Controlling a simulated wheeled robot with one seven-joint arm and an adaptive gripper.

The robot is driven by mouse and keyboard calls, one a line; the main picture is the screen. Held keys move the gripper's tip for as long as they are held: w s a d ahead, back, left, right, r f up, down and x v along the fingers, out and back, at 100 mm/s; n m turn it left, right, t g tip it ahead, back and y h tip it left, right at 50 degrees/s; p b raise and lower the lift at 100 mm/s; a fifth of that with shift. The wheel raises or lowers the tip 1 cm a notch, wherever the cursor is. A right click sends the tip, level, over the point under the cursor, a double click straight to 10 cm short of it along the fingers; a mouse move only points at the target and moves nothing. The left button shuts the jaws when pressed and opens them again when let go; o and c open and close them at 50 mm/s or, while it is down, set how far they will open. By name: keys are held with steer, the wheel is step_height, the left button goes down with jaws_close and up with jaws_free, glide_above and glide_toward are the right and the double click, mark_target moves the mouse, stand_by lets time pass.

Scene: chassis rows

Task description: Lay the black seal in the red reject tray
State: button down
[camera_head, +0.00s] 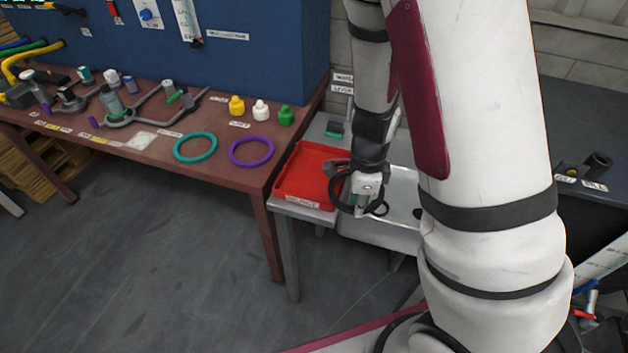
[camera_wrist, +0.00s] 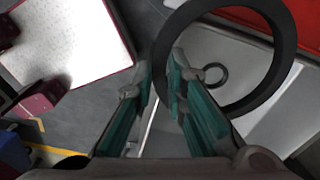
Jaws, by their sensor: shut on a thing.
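The black seal (camera_wrist: 285,50) is a large dark ring. My gripper (camera_wrist: 162,75) is shut on its rim, with teal pads on either side of it in the wrist view. In the head view the seal (camera_head: 333,192) hangs at my gripper (camera_head: 361,204), by the right edge of the red reject tray (camera_head: 296,170). Part of the ring overlaps the tray's edge in the picture; its height above it is hard to tell. A corner of the tray also shows at the top right of the wrist view (camera_wrist: 308,12).
A metal sink (camera_head: 400,185) lies right of the tray, with a smaller dark ring (camera_wrist: 214,73) below my gripper. The red-brown bench (camera_head: 215,160) at left holds a teal ring (camera_head: 195,147), a purple ring (camera_head: 251,151) and coloured bottles. The floor in front is clear.

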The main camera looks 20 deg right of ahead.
glide_above(315, 193)
steer(key=shift+f+p, duration=0.3)
steer(key=shift+f, duration=2.1)
steer(key=shift+f, duration=0.1)
steer(key=c, duration=1.6)
jaws_free()
